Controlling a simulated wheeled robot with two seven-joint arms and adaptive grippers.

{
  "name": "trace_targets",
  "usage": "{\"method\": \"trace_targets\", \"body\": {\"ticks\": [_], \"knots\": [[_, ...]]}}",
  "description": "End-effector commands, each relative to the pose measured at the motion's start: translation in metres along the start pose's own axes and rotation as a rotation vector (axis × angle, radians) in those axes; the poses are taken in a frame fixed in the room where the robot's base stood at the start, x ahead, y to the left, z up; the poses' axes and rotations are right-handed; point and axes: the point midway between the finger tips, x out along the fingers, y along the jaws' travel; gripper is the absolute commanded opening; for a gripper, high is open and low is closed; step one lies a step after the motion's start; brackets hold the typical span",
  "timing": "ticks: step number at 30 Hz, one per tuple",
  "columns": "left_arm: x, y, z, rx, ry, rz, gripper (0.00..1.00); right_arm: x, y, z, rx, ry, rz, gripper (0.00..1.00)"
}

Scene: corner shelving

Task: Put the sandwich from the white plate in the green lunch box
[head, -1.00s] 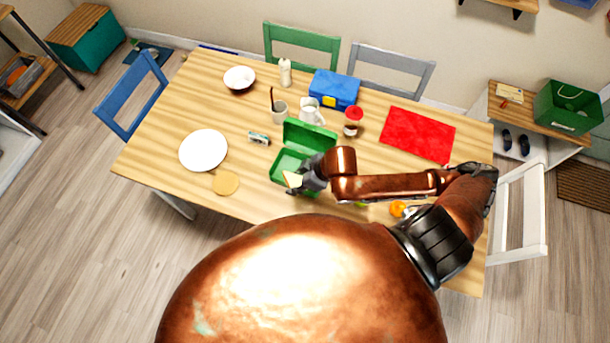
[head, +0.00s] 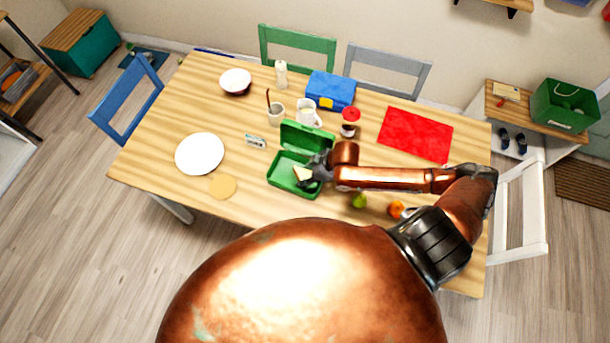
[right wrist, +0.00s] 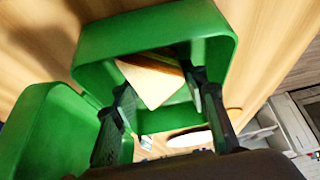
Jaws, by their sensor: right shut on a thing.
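The green lunch box (head: 289,183) stands open on the table with its lid (head: 307,137) raised on the far side. My right gripper (head: 309,177) is over the right part of the box's lower half, shut on the pale triangular sandwich (head: 301,173). In the right wrist view the sandwich (right wrist: 152,80) sits between the two fingers (right wrist: 160,100), inside the outline of the green box (right wrist: 88,46). I cannot tell whether it touches the floor of the box. The white plate (head: 200,153) is empty at the left of the table. My left gripper is not in view.
A round tan item (head: 222,186) lies near the plate. A cup (head: 276,115), white mug (head: 307,113), red-lidded jar (head: 350,121) and blue box (head: 331,90) stand behind the lunch box. A green fruit (head: 359,201) and an orange (head: 396,209) lie at right, near my arm.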

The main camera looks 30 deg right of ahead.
Motion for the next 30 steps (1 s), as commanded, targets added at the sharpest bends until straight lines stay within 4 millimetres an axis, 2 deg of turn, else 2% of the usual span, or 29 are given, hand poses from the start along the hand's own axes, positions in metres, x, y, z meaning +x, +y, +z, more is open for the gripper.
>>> {"method": "trace_targets", "body": {"ticks": [8,9,17,26,30], "knots": [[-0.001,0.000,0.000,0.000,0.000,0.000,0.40,0.001,0.000,0.000,0.000,0.001,0.000,0.35],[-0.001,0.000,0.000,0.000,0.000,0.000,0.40,0.002,0.000,0.001,0.000,0.000,0.000,0.41],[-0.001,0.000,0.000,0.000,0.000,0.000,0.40,0.001,0.000,0.001,0.000,0.000,0.000,0.58],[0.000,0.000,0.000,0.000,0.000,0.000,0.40,-0.001,0.000,-0.001,-0.001,0.000,0.000,0.58],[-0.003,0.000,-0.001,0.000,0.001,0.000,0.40,-0.018,0.000,0.000,-0.002,-0.002,0.001,0.58]]}}
